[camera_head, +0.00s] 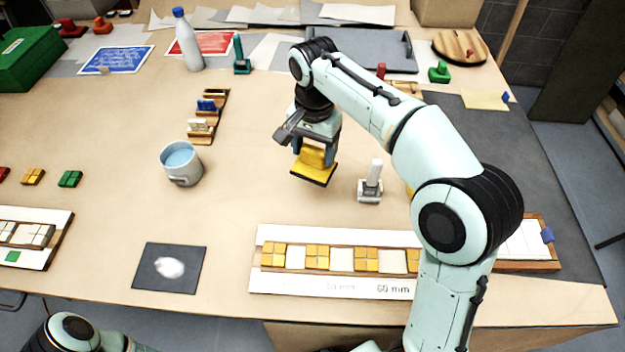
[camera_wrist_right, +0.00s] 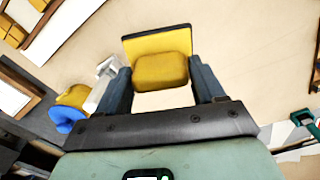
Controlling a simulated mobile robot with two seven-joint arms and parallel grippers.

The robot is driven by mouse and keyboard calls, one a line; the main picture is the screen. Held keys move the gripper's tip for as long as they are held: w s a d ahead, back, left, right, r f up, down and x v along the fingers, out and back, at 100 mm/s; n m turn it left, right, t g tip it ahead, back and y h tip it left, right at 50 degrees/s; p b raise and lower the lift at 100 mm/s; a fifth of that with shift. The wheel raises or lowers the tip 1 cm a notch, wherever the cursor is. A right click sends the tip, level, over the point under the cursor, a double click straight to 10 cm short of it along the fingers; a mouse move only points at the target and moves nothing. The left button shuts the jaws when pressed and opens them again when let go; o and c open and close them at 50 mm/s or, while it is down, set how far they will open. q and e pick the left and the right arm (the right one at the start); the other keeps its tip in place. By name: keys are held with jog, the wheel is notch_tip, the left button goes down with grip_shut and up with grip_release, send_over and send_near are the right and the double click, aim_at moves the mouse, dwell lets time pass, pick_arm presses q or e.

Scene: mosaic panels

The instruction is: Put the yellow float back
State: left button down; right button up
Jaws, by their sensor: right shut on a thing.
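The yellow float (camera_head: 318,175) has a flat yellow plate with a dark edge and a rounded yellow block grip. My right gripper (camera_head: 314,156) is shut on its grip and holds it over the middle of the table. A gap between the plate and the table is hard to judge. The wrist view shows the float (camera_wrist_right: 160,45) between the two fingers of the right gripper (camera_wrist_right: 162,82), with the plate beyond the grip. My left gripper is out of view; only part of that arm shows at the bottom left.
A white-handled tool (camera_head: 371,184) stands just right of the float. A grey bucket (camera_head: 181,166) of water is to the left. A tile panel (camera_head: 340,259) lies in front. A wooden rack (camera_head: 208,117) and bottle (camera_head: 187,42) are farther back. Bare table lies between bucket and float.

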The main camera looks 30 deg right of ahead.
notch_tip(320, 180, down, 10)
jog(key=shift+w+r+b, duration=0.1)
jog(key=shift+r+b, duration=0.1)
jog(key=shift+b, duration=0.6)
jog(key=shift+f, duration=0.1)
jog(key=shift+f, duration=0.15)
jog(key=o, duration=0.9)
jog(key=shift+o, duration=0.2)
notch_tip(320, 180, up, 12)
jog(key=p, duration=0.2)
jog(key=shift+r+p, duration=0.25)
jog(key=shift+p, duration=0.05)
